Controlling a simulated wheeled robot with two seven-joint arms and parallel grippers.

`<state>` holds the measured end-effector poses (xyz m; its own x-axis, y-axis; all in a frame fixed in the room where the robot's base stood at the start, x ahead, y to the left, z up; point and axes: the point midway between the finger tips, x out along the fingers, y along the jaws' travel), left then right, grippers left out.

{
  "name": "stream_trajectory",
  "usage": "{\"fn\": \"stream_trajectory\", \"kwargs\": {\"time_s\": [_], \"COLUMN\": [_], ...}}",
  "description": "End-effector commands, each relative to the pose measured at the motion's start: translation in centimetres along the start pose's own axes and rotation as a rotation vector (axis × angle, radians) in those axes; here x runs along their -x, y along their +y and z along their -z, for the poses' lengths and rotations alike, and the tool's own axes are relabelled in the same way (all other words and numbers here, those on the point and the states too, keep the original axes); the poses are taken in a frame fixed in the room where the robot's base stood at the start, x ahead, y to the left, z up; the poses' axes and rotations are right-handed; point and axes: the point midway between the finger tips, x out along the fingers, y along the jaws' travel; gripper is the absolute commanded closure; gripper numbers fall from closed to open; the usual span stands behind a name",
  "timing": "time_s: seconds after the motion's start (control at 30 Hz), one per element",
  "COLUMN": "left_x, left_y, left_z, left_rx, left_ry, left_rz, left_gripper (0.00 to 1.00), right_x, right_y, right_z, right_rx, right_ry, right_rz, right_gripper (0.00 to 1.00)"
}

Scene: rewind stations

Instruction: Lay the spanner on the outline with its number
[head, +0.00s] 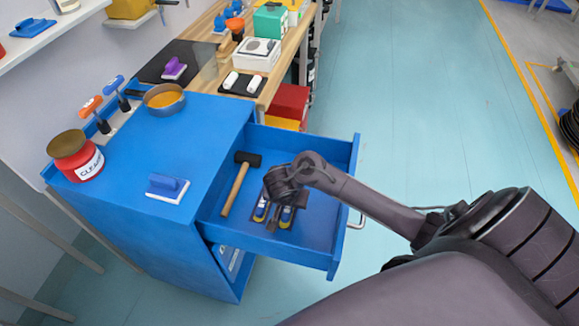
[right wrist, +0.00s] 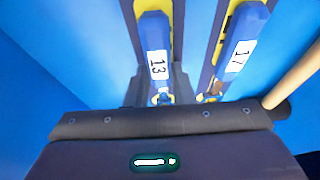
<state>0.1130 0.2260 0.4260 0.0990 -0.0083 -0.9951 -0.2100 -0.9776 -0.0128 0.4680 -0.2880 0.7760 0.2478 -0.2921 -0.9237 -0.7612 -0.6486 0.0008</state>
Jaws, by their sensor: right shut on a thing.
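The spanner marked 13 (right wrist: 157,55) has a blue and yellow handle. It lies between the fingers of my right gripper (right wrist: 158,85), which is shut on it. In the head view this spanner (head: 286,215) is the right one of two in the open drawer (head: 318,225). The spanner marked 17 (right wrist: 238,50) lies beside it, outside the fingers; in the head view it is the left one (head: 261,211). The gripper partly hides both spanners. I cannot make out a numbered outline. My left gripper is not in view.
A mallet (head: 237,188) lies in the drawer beside the spanners. The cabinet top's middle is clear. A wooden bench (head: 290,50) with several items stands behind.

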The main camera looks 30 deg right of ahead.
Motion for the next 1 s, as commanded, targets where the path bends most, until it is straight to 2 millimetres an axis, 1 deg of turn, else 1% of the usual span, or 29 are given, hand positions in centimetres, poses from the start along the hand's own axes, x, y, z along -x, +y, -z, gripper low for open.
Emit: {"fn": "stream_trajectory", "kwargs": {"time_s": [0.1, 0.37, 0.4, 0.53, 0.83, 0.93, 1.0], "left_x": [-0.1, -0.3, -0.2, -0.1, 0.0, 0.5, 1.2], "left_y": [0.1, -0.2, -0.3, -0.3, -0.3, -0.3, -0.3], "left_z": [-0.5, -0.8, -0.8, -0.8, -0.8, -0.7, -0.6], "left_rx": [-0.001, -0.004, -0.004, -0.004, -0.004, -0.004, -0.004], "left_ry": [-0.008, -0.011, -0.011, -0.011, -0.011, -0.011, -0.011], "left_rz": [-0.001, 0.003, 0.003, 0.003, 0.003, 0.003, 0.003], "left_gripper": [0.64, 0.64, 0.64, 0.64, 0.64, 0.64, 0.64], "right_x": [-0.1, -0.4, -0.3, -0.3, -0.1, 0.8, 2.0], "right_y": [0.0, 0.0, 0.0, 0.0, 0.0, -0.1, -0.1], "right_z": [0.0, -0.2, -0.1, -0.1, -0.1, -0.1, -0.1], "right_rx": [-0.001, 0.001, 0.001, 0.001, 0.0, -0.002, -0.002], "right_ry": [0.001, 0.0, 0.0, 0.0, 0.0, -0.003, -0.004], "right_rz": [0.001, 0.001, 0.001, 0.001, 0.001, 0.004, 0.005], "right_gripper": [1.0, 1.0, 0.73, 0.57, 0.57, 0.57, 0.57]}}
